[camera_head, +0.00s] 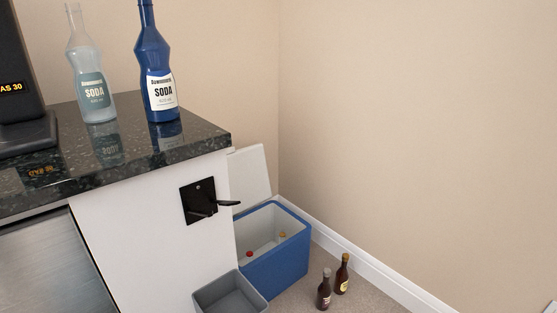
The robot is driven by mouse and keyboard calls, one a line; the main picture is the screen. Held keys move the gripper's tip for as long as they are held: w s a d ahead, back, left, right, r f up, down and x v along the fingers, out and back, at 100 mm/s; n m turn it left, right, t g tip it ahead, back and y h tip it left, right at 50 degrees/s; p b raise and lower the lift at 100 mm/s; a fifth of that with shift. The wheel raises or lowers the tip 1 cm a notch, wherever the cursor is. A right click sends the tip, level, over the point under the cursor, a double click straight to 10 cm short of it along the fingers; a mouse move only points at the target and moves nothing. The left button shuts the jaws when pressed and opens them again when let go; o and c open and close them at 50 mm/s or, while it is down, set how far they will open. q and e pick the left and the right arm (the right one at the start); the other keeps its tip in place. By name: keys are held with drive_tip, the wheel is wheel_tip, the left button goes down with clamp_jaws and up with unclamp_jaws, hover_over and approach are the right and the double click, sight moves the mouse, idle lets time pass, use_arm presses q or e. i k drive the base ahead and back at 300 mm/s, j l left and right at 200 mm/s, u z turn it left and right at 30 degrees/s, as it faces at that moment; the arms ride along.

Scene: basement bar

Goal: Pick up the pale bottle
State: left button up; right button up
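The pale bottle (91,72) is a clear, whitish soda bottle with a grey-green SODA label. It stands upright on the dark speckled counter (190,146), left of a blue soda bottle (152,58) with a white label. A small gap separates the two bottles. Neither of my grippers shows in the head view, so I cannot see whether they are open or shut.
A black device (20,90) stands left of the pale bottle. A black bracket (199,201) juts from the counter's white side. On the floor are an open blue cooler (275,264), a grey bin (230,292) and two brown bottles (324,290) (342,274). Walls close off the back and right.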

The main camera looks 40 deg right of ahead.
sight(342, 274)
drive_tip(key=z, duration=1.8)
drive_tip(key=i+l+u, duration=0.1)
drive_tip(key=u, duration=0.3)
drive_tip(key=l+u, duration=0.15)
drive_tip(key=u, duration=0.25)
drive_tip(key=i+l+u, duration=0.1)
drive_tip(key=u, duration=0.3)
drive_tip(key=l, duration=0.1)
